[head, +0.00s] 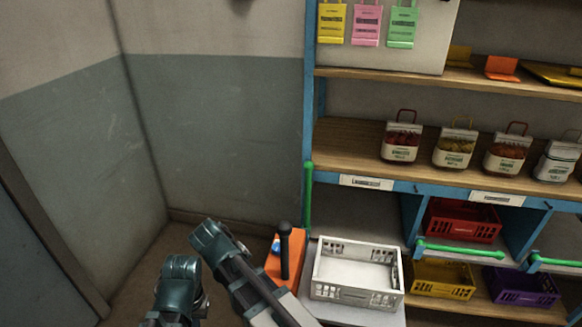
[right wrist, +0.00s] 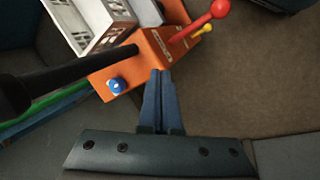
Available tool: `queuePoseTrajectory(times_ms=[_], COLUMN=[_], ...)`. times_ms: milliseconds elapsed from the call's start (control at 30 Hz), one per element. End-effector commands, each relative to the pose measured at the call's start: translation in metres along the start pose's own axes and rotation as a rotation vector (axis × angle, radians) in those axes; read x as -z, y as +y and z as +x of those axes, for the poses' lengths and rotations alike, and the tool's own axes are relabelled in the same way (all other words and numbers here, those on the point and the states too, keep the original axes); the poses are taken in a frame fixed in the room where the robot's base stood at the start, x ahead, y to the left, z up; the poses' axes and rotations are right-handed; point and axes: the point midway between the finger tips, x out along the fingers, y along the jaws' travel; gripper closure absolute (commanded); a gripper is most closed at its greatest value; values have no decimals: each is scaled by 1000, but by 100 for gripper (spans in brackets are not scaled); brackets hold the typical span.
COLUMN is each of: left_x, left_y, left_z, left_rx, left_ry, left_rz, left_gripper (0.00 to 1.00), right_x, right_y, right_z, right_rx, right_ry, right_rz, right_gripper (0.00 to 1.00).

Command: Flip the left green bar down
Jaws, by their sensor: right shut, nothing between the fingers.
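The left green bar (head: 308,197) stands upright along the blue shelf post, left of the lower compartment, in the head view. A green strip (right wrist: 42,106) beside a blue edge shows at the left of the right wrist view; I cannot tell whether it is the same bar. My right gripper (right wrist: 159,74) is shut and empty, its fingertips close to the orange box (right wrist: 122,68). I cannot tell whether they touch it. In the head view my arm links fill the bottom, and no fingers show. My left gripper is not in view.
Another green bar (head: 462,249) lies across the middle compartment, near a red crate (head: 462,222) and yellow crate (head: 443,278). The orange box carries a black lever (head: 284,252) and a red-knobbed lever (right wrist: 205,23).

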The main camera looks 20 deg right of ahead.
Motion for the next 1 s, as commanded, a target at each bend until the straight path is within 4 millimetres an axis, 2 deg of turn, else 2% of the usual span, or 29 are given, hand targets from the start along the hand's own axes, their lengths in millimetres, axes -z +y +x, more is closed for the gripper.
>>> queuePoseTrajectory(times_ms=[33,267,433,600,800,1000], left_x=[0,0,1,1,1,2], left_y=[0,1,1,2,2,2], left_z=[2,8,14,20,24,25], left_rx=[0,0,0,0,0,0], left_ry=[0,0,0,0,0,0], left_rz=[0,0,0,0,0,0], left_gripper=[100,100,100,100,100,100], right_x=[14,66,129,182,219,229], right_y=[8,59,120,176,214,226], right_z=[2,2,-8,-32,-57,-68], right_rx=[-34,-245,-499,-756,-952,-1022], right_ry=[2,14,29,46,62,67], right_rz=[8,53,101,141,164,170], right_gripper=[100,100,100,100,100,100])
